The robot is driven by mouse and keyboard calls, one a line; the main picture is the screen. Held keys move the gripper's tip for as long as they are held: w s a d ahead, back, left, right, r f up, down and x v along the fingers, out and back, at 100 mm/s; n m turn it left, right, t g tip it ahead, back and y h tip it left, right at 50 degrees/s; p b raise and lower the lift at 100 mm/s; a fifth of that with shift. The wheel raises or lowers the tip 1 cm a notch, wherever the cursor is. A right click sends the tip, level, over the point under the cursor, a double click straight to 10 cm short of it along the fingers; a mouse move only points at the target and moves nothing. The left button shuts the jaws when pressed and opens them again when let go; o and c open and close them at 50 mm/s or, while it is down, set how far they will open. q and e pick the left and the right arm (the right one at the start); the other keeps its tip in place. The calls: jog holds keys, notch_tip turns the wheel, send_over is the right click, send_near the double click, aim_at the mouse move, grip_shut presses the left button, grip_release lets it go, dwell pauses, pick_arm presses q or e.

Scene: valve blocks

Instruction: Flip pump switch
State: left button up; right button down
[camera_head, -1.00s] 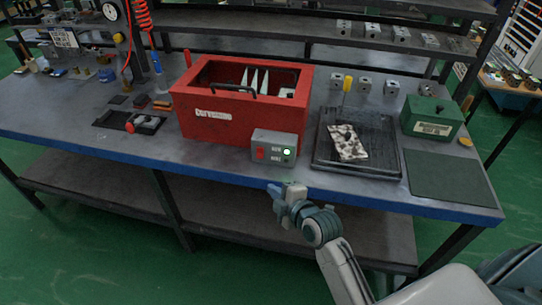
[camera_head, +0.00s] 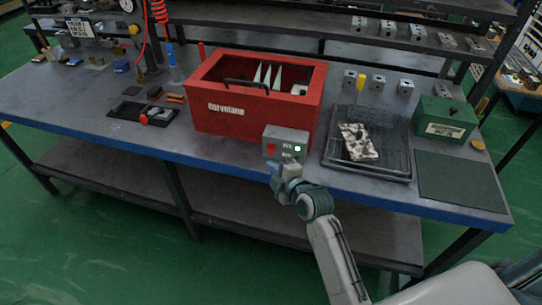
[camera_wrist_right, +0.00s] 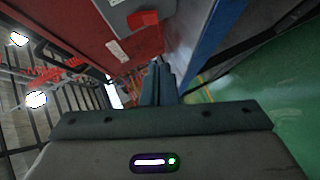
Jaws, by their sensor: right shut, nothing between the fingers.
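The pump switch box (camera_head: 286,140) is a small grey box at the front right of the red washer tank (camera_head: 255,105). It has a red switch (camera_head: 271,149) on its left and a lit green lamp (camera_head: 297,148) on its right. My right gripper (camera_head: 273,167) is shut and empty, just below and in front of the box, near the table's front edge. In the right wrist view, the shut fingers (camera_wrist_right: 158,80) point toward the tank side, with the red switch (camera_wrist_right: 142,19) above them, apart from the fingertips. My left gripper is not in view.
A black tray (camera_head: 393,172) with a speckled cloth (camera_head: 358,141) lies right of the box. A green box (camera_head: 446,118) and a dark mat (camera_head: 461,182) are farther right. A small dark tray (camera_head: 126,110) with parts lies left of the tank. The blue table edge (camera_head: 220,168) runs below.

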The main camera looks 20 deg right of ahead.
aim_at(271, 149)
jog(key=w, duration=0.1)
jog(key=w+f+p, duration=0.1)
jog(key=w, duration=0.3)
jog(key=shift+d+f, duration=0.35)
jog(key=shift+f, duration=0.05)
jog(key=shift+w+d+f, duration=0.3)
jog(key=shift+w+d, duration=0.1)
jog(key=shift+w, duration=0.1)
